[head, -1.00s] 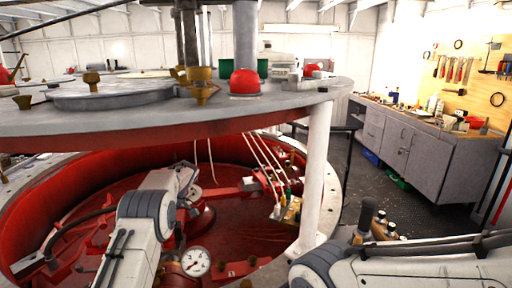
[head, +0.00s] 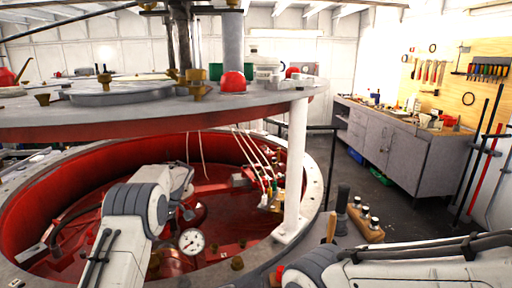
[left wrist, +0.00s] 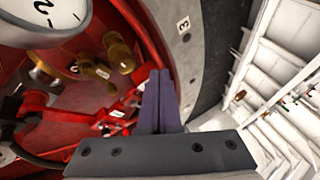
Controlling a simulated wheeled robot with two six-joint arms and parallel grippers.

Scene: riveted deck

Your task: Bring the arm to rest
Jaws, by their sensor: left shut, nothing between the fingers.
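My left arm (head: 127,220) reaches from the bottom left over the red-lined round well. In the left wrist view, my left gripper (left wrist: 159,98) has its two dark fingers pressed together with nothing between them. It appears to point toward the pale numbered rim. In the head view its fingers are hard to make out at the end of the arm. My right arm (head: 410,268) lies across the bottom right corner, and its gripper is outside the picture.
A grey round table (head: 150,117) overhangs the red well (head: 85,165), carried by a white post (head: 295,165). A gauge (head: 190,241) sits beside my left arm. A wooden block of bottles (head: 364,222) stands near my right arm. A workbench (head: 400,145) stands at the back right, with dark floor before it.

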